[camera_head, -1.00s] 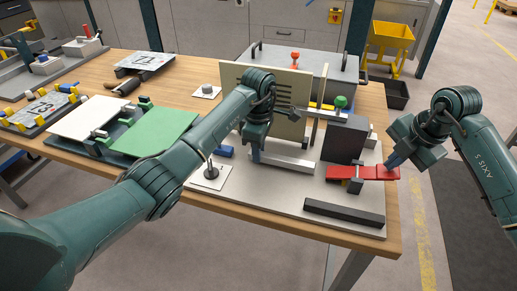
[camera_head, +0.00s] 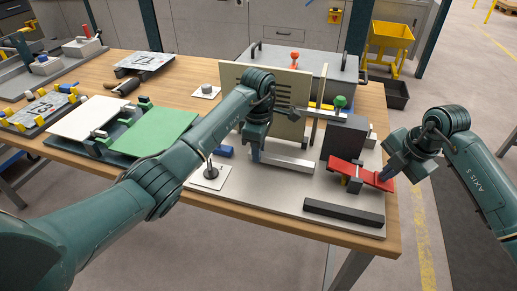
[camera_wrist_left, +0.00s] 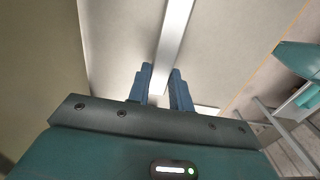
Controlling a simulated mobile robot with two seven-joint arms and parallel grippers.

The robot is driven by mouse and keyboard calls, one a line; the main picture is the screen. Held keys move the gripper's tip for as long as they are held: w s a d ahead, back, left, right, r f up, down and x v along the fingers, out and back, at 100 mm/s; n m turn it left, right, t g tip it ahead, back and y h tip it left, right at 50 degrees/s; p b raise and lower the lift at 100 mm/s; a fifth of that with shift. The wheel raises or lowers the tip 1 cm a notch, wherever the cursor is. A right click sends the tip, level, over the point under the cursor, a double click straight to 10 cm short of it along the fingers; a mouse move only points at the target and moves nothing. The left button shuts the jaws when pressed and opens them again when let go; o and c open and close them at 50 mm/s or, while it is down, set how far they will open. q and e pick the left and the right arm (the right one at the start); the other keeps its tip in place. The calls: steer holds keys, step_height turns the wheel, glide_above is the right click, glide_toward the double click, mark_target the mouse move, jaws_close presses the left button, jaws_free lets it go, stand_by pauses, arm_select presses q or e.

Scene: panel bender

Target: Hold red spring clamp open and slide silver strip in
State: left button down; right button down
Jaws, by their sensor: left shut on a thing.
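The silver strip (camera_head: 287,162) lies level, low over the grey base plate (camera_head: 270,198), with its right end short of the red clamp. My left gripper (camera_head: 254,152) is shut on the strip near its left end. In the left wrist view, the strip (camera_wrist_left: 174,35) runs away from between the blue fingers of my left gripper (camera_wrist_left: 160,78). The red spring clamp (camera_head: 347,168) is tilted, its left end up and its right end down. My right gripper (camera_head: 386,176) is at the clamp's right end, seemingly touching it; its fingers are mostly hidden.
A dark block (camera_head: 345,139) stands just behind the clamp, and a long black bar (camera_head: 343,213) lies in front of it. An upright beige panel (camera_head: 292,105) stands behind the strip. A small post on a white pad (camera_head: 211,176) is left of the strip.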

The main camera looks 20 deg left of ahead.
mark_target(284, 158)
steer(key=shift+s+a+f, duration=0.1)
steer(key=shift+a+f, duration=0.05)
steer(key=shift+f, duration=0.25)
stand_by(0.5)
arm_select(q)
steer(key=shift+d, duration=0.1)
stand_by(0.3)
steer(key=shift+d+f, duration=0.1)
steer(key=shift+d, duration=3.3)
steer(key=shift+f, duration=0.2)
steer(key=c, duration=1.2)
jaws_free()
